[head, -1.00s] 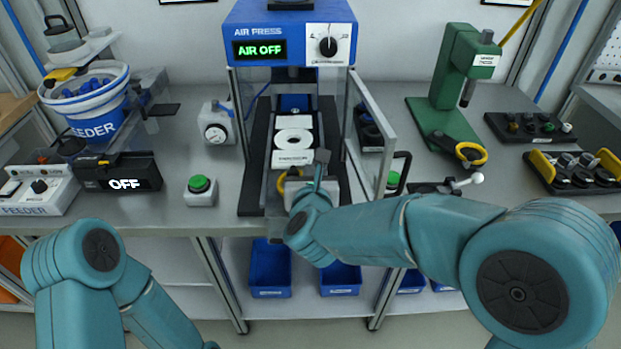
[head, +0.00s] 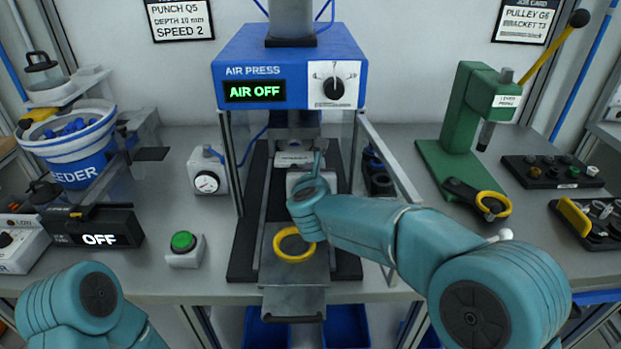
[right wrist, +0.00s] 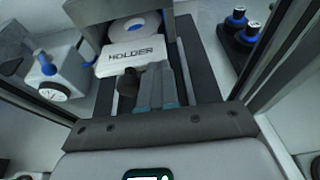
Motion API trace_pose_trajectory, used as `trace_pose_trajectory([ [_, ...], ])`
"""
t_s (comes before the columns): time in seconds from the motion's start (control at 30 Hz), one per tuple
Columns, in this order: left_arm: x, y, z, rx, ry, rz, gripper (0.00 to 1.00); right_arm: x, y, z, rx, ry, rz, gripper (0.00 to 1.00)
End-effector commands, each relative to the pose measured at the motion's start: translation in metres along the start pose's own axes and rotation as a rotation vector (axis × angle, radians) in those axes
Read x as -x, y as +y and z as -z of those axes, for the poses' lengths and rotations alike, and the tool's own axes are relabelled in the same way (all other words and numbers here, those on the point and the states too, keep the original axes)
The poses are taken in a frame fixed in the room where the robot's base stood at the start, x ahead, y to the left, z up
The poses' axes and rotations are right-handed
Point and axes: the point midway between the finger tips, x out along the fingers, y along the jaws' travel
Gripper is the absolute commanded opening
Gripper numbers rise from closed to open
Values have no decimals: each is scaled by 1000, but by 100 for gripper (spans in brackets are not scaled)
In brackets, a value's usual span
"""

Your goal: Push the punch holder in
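The punch holder (head: 294,160) is a pale block between the dark rails under the blue air press (head: 285,65). In the right wrist view the holder (right wrist: 133,56) shows its "HOLDER" lettering, with a white ring-shaped part behind it. My right gripper (head: 319,160) is at the holder's front side. In the right wrist view its fingers (right wrist: 156,85) are together with no gap visible, pointing at the holder's front edge. A dark round knob (right wrist: 127,84) is beside them. Contact is hard to tell. My left gripper is out of view.
A yellow ring (head: 294,244) lies on the track's front part. The open guard door (head: 390,165) stands right of the track, close to my right arm. A green button box (head: 184,249) and gauge (head: 207,183) stand left. The green lever press (head: 470,120) is right.

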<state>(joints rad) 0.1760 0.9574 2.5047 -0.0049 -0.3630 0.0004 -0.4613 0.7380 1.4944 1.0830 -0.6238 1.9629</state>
Motion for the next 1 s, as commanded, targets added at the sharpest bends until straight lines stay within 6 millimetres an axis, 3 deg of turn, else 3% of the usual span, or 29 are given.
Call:
trace_pose_trajectory([
  [1.0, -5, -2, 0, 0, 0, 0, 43, 0, -6, -3, 0, -8, 0, 0],
])
